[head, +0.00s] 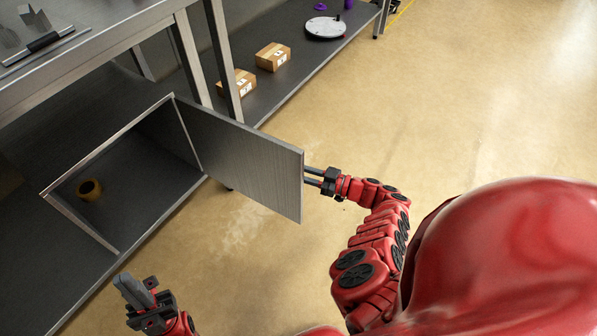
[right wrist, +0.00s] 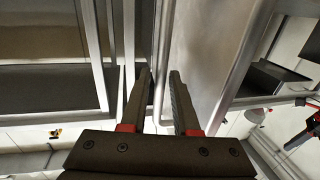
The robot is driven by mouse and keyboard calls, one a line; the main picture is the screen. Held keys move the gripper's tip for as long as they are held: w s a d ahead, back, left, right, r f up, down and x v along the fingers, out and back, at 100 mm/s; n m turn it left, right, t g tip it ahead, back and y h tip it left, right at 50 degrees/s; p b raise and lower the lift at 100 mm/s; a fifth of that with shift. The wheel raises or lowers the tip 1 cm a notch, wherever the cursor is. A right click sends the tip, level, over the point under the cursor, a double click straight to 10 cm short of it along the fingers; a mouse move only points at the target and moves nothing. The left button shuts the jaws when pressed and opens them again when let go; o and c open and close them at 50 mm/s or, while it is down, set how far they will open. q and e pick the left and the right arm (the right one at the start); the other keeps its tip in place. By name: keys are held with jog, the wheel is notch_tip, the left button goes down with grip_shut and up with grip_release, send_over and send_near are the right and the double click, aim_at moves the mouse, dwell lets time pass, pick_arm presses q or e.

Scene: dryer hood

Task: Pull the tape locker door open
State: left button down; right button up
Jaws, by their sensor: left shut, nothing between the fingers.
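The grey locker door (head: 250,165) stands swung wide open from the locker (head: 82,222), its hinge side at the locker's right. A yellow-brown tape roll (head: 89,189) lies inside. My right gripper (head: 313,177) is at the door's free edge, its fingertips partly hidden behind the panel. In the right wrist view my right gripper (right wrist: 160,82) has its fingers apart, with the silver bar handle (right wrist: 158,112) between them, nearer the left finger. A gap shows beside the right finger. My left gripper (head: 135,292) is shut and empty, in front of the locker.
A steel table (head: 95,40) stands above the locker. On a low shelf (head: 292,75) are two cardboard boxes (head: 272,57) and a round white disc (head: 325,27). The tan floor (head: 470,100) right of the door is clear.

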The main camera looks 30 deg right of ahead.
jog(key=shift+o, duration=0.8)
jog(key=b+v, duration=0.3)
jog(key=v, duration=1.4)
jog(key=shift+s, duration=0.2)
jog(key=shift+d+r, duration=0.1)
